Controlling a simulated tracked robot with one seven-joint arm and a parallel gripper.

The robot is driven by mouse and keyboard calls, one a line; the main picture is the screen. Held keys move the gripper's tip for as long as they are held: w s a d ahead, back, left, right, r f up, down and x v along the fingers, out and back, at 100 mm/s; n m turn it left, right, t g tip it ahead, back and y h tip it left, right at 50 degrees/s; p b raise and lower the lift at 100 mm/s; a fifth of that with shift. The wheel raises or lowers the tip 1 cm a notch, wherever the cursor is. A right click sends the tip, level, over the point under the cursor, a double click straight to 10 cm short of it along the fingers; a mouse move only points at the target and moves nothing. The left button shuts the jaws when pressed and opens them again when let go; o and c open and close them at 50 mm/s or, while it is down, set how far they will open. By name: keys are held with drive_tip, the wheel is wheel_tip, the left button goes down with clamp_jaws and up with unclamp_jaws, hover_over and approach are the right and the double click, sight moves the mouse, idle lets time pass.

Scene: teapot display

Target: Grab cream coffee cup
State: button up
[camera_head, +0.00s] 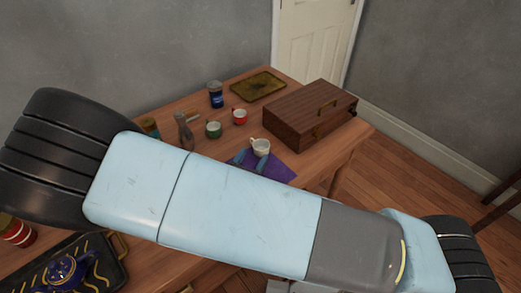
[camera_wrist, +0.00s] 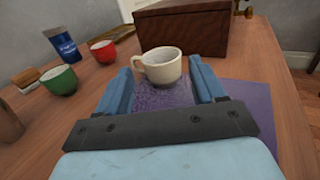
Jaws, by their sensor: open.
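The cream coffee cup (camera_wrist: 162,66) stands upright in the wrist view, just ahead of my gripper's fingertips, with its handle to the left. In the head view the cream cup (camera_head: 260,146) is at the edge of a purple cloth (camera_head: 280,170). My gripper (camera_wrist: 161,76) is open, with one blue finger toward each side of the cup. In the head view my gripper's fingers (camera_head: 250,160) show beside the cup, mostly hidden behind my arm. I cannot tell whether the fingers touch the cup.
A green cup (camera_wrist: 58,80) and a red cup (camera_wrist: 103,51) stand left of the cream cup. A blue can (camera_wrist: 62,44) is behind them. A wooden box (camera_wrist: 182,27) stands close behind the cream cup. A tray (camera_head: 258,85) lies at the back. The table's right side is clear.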

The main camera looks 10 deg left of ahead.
sight(261, 144)
drive_tip(key=shift+f, duration=0.45)
drive_tip(key=shift+w+d+r, duration=0.1)
drive_tip(key=shift+w+d, duration=0.05)
drive_tip(key=shift+w, duration=0.25)
drive_tip(key=shift+x, duration=3.35)
drive_tip(key=c, duration=0.7)
drive_tip(key=shift+r, duration=0.1)
